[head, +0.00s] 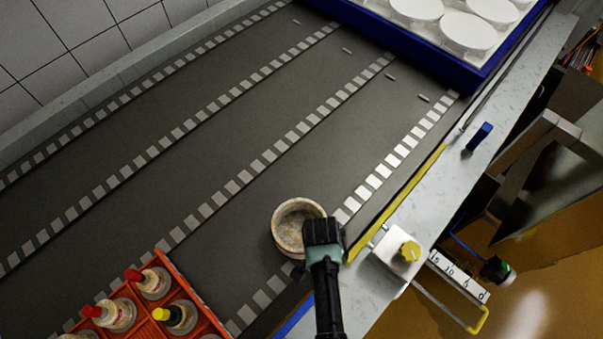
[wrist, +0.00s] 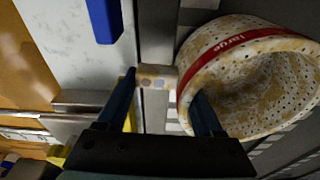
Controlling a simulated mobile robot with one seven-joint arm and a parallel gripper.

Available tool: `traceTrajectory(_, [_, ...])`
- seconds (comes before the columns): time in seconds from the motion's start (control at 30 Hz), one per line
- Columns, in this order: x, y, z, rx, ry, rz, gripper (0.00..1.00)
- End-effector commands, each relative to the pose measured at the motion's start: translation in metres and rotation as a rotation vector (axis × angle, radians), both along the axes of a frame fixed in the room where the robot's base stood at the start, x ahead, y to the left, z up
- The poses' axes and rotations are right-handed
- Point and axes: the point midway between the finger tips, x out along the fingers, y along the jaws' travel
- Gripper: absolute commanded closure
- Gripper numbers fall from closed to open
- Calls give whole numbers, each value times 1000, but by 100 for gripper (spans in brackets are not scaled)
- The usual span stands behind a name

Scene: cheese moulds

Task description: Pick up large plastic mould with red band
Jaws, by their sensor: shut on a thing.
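The large plastic mould (head: 287,222) is a pale, round, perforated cup with brown speckles. In the head view it stands on the dark conveyor near its right edge, just left of my gripper (head: 318,232). In the wrist view the mould (wrist: 235,60) fills the right side, with its red band reading "large" and its open mouth showing. My gripper (wrist: 166,95) is shut on the mould's near wall, with the right finger inside the mouth and the left finger outside. The exact contact is partly hidden.
An orange crate (head: 172,266) with several red- and yellow-capped bottles stands at lower left. A blue tray (head: 430,57) with white round moulds is at the back right. A yellow-knobbed box (head: 392,262) sits on the conveyor's right ledge. The conveyor middle (head: 200,150) is clear.

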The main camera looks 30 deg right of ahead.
Motion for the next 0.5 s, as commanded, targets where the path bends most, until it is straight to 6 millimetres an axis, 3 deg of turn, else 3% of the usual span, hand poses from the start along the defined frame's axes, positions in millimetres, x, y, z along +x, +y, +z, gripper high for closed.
traceTrajectory(0.03, [0,0,0,0,0,0,65])
traceTrajectory(0.23, [0,0,0,0,0,0,100])
traceTrajectory(0.5, [1,0,1,-1,-1,0,100])
